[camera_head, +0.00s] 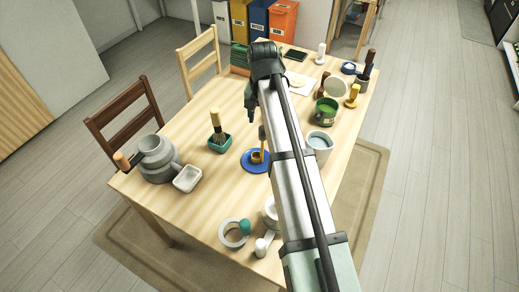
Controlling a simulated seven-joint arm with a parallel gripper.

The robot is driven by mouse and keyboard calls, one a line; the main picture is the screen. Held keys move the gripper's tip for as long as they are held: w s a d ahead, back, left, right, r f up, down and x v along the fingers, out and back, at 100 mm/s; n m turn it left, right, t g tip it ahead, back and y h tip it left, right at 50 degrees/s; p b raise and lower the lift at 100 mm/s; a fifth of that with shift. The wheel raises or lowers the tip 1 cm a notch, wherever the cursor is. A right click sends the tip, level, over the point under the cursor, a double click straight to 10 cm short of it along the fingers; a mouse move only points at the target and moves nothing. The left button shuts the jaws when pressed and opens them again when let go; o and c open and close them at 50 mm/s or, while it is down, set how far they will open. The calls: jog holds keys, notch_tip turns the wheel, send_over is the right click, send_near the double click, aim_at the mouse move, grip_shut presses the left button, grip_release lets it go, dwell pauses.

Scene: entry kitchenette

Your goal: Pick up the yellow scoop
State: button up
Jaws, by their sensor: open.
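A small yellow-orange scoop (257,156) with an upright handle sits on a blue plate (250,167) near the middle of the wooden table. Part of the scoop and plate is close to or behind my arm in this view. My gripper (251,117) hangs from the end of my arm, pointing down above the table, behind and a little left of the scoop. It is open, appears empty and is apart from the scoop. Its fingers are small and dark here. Another yellow upright item (352,96) stands at the right edge of the table.
A green pot with a brush (218,140) stands left of the plate. A grey pot (156,158) and white dish (187,178) are at left. A green mug (326,111) and pale pitcher (320,146) are right of my arm.

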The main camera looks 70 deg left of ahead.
aim_at(263, 131)
jog(key=shift+w+f, duration=0.15)
jog(key=shift+f, duration=3.3)
jog(key=shift+c, duration=0.3)
grip_shut()
jog(key=shift+r, duration=0.1)
